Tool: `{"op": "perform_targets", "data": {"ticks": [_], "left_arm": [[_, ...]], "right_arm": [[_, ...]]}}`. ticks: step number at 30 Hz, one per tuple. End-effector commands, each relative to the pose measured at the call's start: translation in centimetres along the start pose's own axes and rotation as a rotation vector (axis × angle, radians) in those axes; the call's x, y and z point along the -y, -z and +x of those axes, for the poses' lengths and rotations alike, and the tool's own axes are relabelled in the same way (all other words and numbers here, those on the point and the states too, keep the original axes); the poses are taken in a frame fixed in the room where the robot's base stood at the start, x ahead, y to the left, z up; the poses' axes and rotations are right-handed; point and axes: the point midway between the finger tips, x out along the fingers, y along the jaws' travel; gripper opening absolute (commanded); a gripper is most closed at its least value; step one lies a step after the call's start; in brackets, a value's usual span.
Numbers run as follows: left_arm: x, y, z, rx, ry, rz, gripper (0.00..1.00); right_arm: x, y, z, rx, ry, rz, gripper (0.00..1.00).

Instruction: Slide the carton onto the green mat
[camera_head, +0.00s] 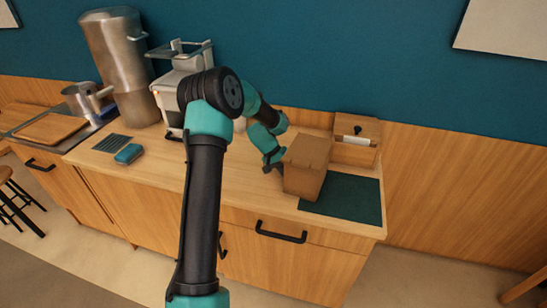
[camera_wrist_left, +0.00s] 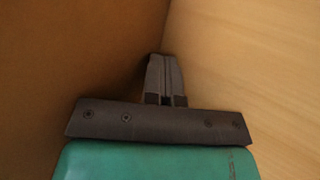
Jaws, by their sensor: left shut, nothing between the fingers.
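A brown cardboard carton (camera_head: 307,168) stands upright on the wooden counter, toward its right end. The green mat (camera_head: 345,198) lies flat to the right of the carton, and the carton seems to overlap its left edge. My left gripper (camera_head: 280,168) is at the left side of the carton, low near the counter. In the left wrist view the left gripper's fingers (camera_wrist_left: 166,75) are shut together with nothing between them, and the carton's brown side (camera_wrist_left: 75,60) fills the left. Whether the fingers touch the carton is hard to tell. My right gripper is not in view.
A wooden box (camera_head: 356,140) stands behind the carton by the wall. A white machine (camera_head: 180,72) and a metal dispenser (camera_head: 117,60) stand at the back left. A blue sponge-like block (camera_head: 129,153) lies at the left. The counter's front edge is close to the mat.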

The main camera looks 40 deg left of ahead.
Motion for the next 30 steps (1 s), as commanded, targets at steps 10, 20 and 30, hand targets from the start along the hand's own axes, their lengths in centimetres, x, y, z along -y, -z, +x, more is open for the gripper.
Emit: {"op": "perform_targets", "data": {"ticks": [10,20,30], "left_arm": [[-1.4,0.0,1.0,0.001,0.000,0.000,0.00],[-2.6,0.0,1.8,0.000,0.000,0.000,0.00],[-3.9,0.0,2.7,0.001,0.000,0.000,0.00]], "right_arm": [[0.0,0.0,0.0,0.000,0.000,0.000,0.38],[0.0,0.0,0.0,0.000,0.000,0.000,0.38],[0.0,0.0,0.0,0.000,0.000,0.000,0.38]]}}
